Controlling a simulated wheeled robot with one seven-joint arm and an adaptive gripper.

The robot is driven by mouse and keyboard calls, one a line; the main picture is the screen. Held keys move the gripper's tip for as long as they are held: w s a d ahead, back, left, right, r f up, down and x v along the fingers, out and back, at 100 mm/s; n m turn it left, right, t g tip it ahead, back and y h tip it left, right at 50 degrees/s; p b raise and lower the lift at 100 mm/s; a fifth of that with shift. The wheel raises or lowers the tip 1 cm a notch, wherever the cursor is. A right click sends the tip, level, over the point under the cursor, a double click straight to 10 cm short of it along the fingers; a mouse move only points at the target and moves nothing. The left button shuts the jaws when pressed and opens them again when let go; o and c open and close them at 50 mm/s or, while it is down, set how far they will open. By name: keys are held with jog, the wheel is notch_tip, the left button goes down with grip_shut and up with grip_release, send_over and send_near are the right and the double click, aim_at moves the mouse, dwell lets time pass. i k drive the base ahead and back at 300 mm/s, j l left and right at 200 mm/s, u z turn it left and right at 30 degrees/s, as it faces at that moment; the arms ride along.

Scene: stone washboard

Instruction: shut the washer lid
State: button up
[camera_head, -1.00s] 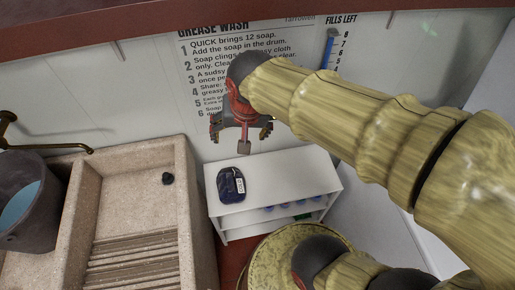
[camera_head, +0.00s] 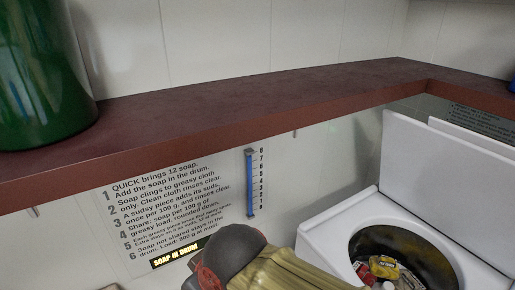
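The white washer (camera_head: 335,232) stands at the right. Its lid (camera_head: 440,185) is raised, a white panel standing up behind the round opening. The dark drum (camera_head: 425,262) is open to view and holds several coloured items, among them a yellow one (camera_head: 384,267) and a red one. My arm crosses the bottom middle, in front of the washer's left side. My gripper lies below the frame's edge, so its fingers are hidden.
A dark red shelf (camera_head: 250,100) runs above, turning a corner over the washer. A green container (camera_head: 45,75) stands on it at the left. A wall sign (camera_head: 165,220) with a lit "SOAP IN DRUM" strip and a blue gauge (camera_head: 250,185) are behind my arm.

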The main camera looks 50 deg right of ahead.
aim_at(459, 181)
jog(key=z, duration=3.25)
